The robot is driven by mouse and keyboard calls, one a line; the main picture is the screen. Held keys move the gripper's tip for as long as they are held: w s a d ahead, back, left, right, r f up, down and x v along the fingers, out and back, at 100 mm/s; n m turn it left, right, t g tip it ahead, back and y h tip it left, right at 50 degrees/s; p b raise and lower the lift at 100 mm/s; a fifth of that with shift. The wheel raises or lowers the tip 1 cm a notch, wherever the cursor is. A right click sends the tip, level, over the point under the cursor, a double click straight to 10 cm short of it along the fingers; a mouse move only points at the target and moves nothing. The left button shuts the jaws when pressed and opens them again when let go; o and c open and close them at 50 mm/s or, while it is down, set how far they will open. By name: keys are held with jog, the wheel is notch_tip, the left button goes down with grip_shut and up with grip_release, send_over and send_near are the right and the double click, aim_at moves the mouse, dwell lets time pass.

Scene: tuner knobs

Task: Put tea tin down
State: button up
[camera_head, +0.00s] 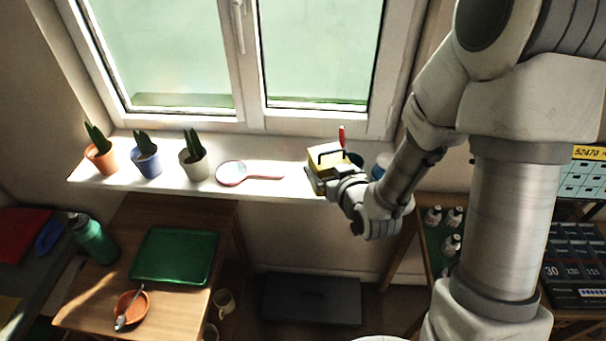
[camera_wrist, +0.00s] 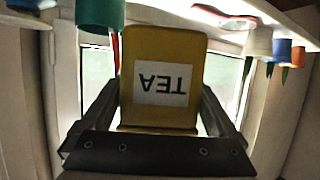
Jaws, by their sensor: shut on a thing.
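The tea tin (camera_head: 327,158) is yellow and sits at the right part of the white window sill in the head view. In the wrist view the tin (camera_wrist: 160,75) shows its white TEA label; that picture is upside down, so the tin is upright. My gripper (camera_head: 330,160) is shut on the tin, with one finger on each side of it in the wrist view (camera_wrist: 160,100). I cannot tell whether the tin's base touches the sill. The gripper and wrist hide part of the tin in the head view.
The window sill (camera_head: 280,188) also holds a red-rimmed hand mirror (camera_head: 231,173) left of the tin and three potted cacti farther left. A green cup (camera_wrist: 100,12) with a red-handled thing stands close to the tin. A blue round container (camera_head: 381,162) is to the right.

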jog(key=shift+w+a+f+b, duration=0.2)
jog(key=shift+w+f+b, duration=0.15)
jog(key=shift+b, duration=0.2)
jog(key=x, duration=0.4)
jog(key=f+b+x, duration=0.1)
jog(key=x, duration=0.3)
jog(key=s+a+x, duration=0.1)
jog(key=x, duration=0.3)
jog(key=shift+f, duration=2.25)
jog(key=shift+f+b, duration=0.15)
jog(key=shift+b, duration=0.2)
jog(key=o, duration=1.2)
jog(key=shift+o, duration=0.3)
